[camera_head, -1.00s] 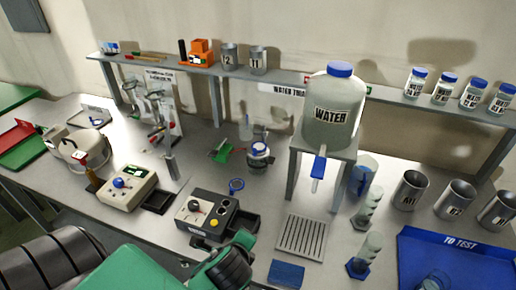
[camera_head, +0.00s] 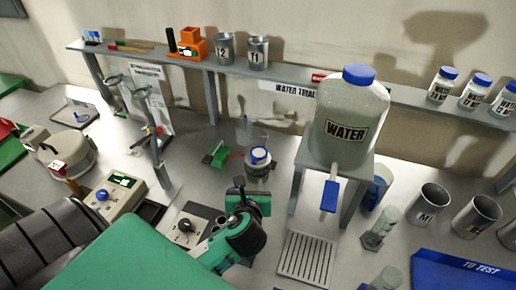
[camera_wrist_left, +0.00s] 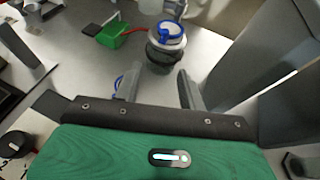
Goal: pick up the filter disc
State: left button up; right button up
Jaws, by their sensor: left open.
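My left gripper (camera_head: 248,192) is open, with nothing between its fingers; in the wrist view its two fingers (camera_wrist_left: 158,86) point toward a round filter unit (camera_wrist_left: 166,50). This dark-bodied unit, with a pale top and a blue ring (camera_wrist_left: 172,32), stands upright on the bench and also shows in the head view (camera_head: 258,163). The gripper is in front of it, apart from it. A second blue ring (camera_wrist_left: 118,84) lies on the bench, partly hidden behind the left finger. I cannot tell for certain which piece is the filter disc. My right gripper is not in view.
The water tank (camera_head: 345,120) on its metal stand (camera_head: 297,185) rises close to the right of the filter unit.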

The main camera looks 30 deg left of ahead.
pick_arm(q)
jog(key=p, duration=0.1)
send_near(254, 162)
jog(key=w+a+f, duration=0.1)
jog(key=x, duration=0.1)
jog(key=p+x, duration=0.1)
jog(key=x, duration=0.1)
jog(key=shift+r, duration=0.35)
jog(key=p+x, duration=0.1)
jog(key=x, duration=0.1)
jog(key=shift+w+f, duration=0.1)
jog(key=shift+w, duration=0.25)
jog(key=shift+w+a+f, duration=0.25)
jog(key=shift+w+f, duration=0.05)
jog(key=shift+w, duration=0.1)
jog(key=shift+s, duration=0.1)
grip_shut()
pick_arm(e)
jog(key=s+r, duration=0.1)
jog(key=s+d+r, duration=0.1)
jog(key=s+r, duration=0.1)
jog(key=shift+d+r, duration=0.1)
